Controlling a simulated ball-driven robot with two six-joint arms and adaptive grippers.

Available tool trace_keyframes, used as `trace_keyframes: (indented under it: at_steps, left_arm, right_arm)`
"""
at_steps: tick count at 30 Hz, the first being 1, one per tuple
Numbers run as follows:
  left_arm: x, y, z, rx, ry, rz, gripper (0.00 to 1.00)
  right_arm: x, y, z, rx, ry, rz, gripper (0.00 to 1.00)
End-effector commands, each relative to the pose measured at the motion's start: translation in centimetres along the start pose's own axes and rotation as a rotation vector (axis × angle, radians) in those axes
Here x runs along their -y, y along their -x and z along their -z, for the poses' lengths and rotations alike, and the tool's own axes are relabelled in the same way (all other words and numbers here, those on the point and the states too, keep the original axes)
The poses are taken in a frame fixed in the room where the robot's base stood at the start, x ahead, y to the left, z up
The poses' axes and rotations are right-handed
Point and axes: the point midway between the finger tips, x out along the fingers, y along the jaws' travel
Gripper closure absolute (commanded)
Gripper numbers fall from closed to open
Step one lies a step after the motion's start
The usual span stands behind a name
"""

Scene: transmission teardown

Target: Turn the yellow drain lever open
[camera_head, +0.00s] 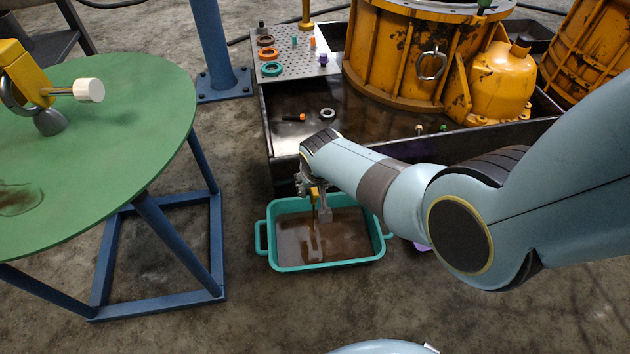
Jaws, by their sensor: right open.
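A small yellow piece, which looks like the drain lever (314,193), shows at the front wall of the dark metal tray, above the teal tub. My right gripper (322,208) points down right beside it, its grey fingers over the tub. The gripper is open. My arm and wrist hide most of the valve area, and I cannot tell whether the fingers touch the lever. The teal tub (292,268) stands on the floor below and has brown liquid in it. My left gripper is not in view.
The dark metal tray (290,140) holds a large yellow housing (395,55). A perforated plate (290,68) with rings and small parts sits at its left corner. A green round table (130,110) on a blue frame stands at left, with open floor between.

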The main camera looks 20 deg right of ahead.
Motion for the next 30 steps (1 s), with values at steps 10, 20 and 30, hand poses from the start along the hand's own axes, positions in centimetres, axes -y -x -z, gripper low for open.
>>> trace_keyframes:
  at_steps: [10,20,30]
  left_arm:
    - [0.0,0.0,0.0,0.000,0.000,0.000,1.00]
    - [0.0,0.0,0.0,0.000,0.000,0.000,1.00]
    - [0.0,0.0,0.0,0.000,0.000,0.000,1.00]
  right_arm:
    - [0.1,4.1,-0.1,-0.001,-0.002,0.002,0.60]
    - [0.1,7.0,0.0,0.000,-0.001,0.002,0.60]
    - [0.1,7.1,-0.1,0.001,-0.001,0.001,0.60]
